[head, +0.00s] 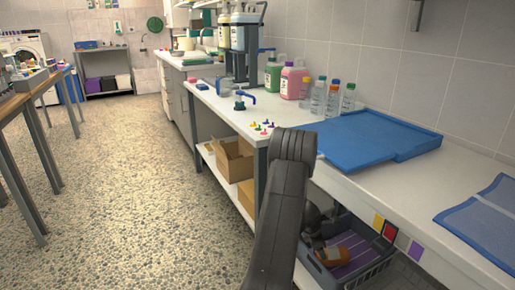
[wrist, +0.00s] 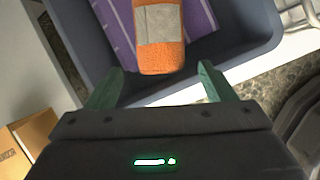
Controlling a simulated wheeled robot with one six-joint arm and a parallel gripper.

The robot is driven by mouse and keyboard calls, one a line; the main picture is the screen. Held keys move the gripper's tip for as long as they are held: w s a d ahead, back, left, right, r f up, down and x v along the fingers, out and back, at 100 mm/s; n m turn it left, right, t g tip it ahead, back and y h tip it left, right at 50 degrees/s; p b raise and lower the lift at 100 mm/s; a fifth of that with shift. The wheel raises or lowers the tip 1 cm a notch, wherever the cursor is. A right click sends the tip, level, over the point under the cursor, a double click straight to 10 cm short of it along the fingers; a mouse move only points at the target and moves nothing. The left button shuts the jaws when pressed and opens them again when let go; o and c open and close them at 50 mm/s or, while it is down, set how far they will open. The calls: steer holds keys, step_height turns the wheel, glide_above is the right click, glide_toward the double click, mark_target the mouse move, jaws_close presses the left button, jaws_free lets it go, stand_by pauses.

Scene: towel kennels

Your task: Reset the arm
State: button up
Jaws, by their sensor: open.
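My gripper (wrist: 157,86) is open in the wrist view, its two green fingertips apart with nothing held between them. Just beyond the fingertips is an orange item with a grey patch (wrist: 158,24). It lies on a purple striped cloth (wrist: 200,18) inside a dark blue-grey crate (wrist: 252,40). In the head view my arm reaches down past the bench front to this crate (head: 378,272) below the bench. The orange item (head: 352,246) and the purple cloth (head: 343,262) show inside it. My arm hides part of the crate there.
The bench (head: 340,182) overhangs the crate. On it are a blue tray (head: 375,138), a blue mat (head: 490,215), bottles (head: 332,98) and small coloured pegs (head: 262,126). Cardboard boxes (head: 234,160) stand on the lower shelf. The pebbled floor (head: 130,190) at left is clear.

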mark_target(327, 251)
steer(key=b+x, duration=0.2)
steer(key=x, duration=0.7)
steer(key=shift+a+f+b, duration=0.1)
steer(key=shift+f+b, duration=0.05)
steer(key=shift+b, duration=0.2)
steer(key=shift+r+p, duration=0.25)
steer(key=shift+p, duration=0.05)
steer(key=shift+r+p, duration=1)
steer(key=shift+r, duration=0.95)
